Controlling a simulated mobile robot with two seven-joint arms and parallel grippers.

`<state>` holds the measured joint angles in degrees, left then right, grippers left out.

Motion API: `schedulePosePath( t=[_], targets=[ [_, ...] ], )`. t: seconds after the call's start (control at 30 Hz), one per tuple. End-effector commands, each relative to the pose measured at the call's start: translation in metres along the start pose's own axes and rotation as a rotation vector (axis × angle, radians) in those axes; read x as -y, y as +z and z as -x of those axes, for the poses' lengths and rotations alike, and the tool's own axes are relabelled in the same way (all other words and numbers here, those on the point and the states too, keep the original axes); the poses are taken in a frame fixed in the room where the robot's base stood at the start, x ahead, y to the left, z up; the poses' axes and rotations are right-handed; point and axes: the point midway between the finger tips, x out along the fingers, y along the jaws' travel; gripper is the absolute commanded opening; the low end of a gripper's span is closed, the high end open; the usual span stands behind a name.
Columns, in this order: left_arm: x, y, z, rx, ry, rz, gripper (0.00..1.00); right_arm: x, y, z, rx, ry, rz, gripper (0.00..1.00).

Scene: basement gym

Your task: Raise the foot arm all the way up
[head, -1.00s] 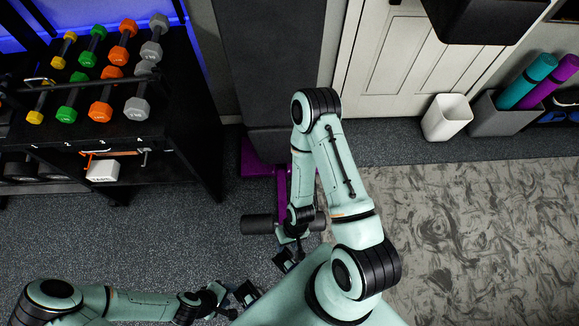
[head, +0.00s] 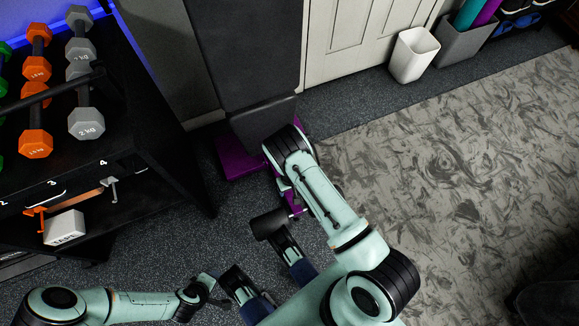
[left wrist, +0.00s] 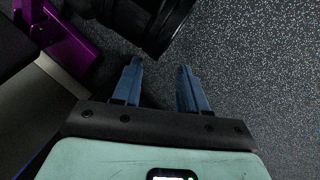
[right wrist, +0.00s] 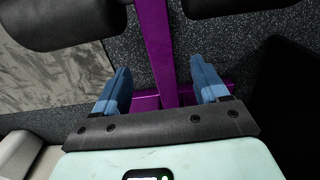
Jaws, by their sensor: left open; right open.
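The foot arm is a purple post (right wrist: 155,45) with black foam rollers at its end. In the right wrist view one roller (right wrist: 60,22) is at the upper left and another at the upper right. In the head view a roller (head: 268,223) shows below the bench's purple base (head: 232,162). My right gripper (right wrist: 160,88) is open, with the post between its fingers in that view; contact cannot be told. In the head view my right arm hides much of this area. My left gripper (left wrist: 160,82) is open and empty over the floor, with a roller (left wrist: 145,15) just beyond its fingertips.
The dark bench pad (head: 245,50) stands above the base. A black rack with dumbbells (head: 85,112) and a tape roll box (head: 65,228) is at the left. A white bin (head: 414,55) stands by the door.

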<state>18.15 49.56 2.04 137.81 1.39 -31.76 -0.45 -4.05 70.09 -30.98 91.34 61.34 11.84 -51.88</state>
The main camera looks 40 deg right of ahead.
Motion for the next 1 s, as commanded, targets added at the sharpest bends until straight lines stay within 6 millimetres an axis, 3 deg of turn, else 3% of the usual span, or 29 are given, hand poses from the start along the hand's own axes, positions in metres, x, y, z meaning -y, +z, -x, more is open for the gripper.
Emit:
schedulePosePath(
  t=[0.37, 0.53, 0.73, 1.0],
  targets=[
    [0.014, -0.032, -0.031, -0.092, -0.014, 0.012, 0.43, -0.001, 0.003, -0.078, 0.005, 0.002, 0.000, 0.73],
    [0.032, -0.010, -0.046, -0.020, -0.045, 0.031, 0.43, -0.001, 0.002, -0.105, 0.003, 0.003, -0.001, 0.73],
    [0.043, 0.006, -0.055, 0.031, -0.066, 0.045, 0.43, -0.001, 0.002, -0.122, 0.003, 0.001, -0.001, 0.73],
    [0.046, 0.010, -0.056, 0.044, -0.071, 0.049, 0.43, -0.001, 0.002, -0.125, 0.002, 0.001, -0.002, 0.73]
  ],
)
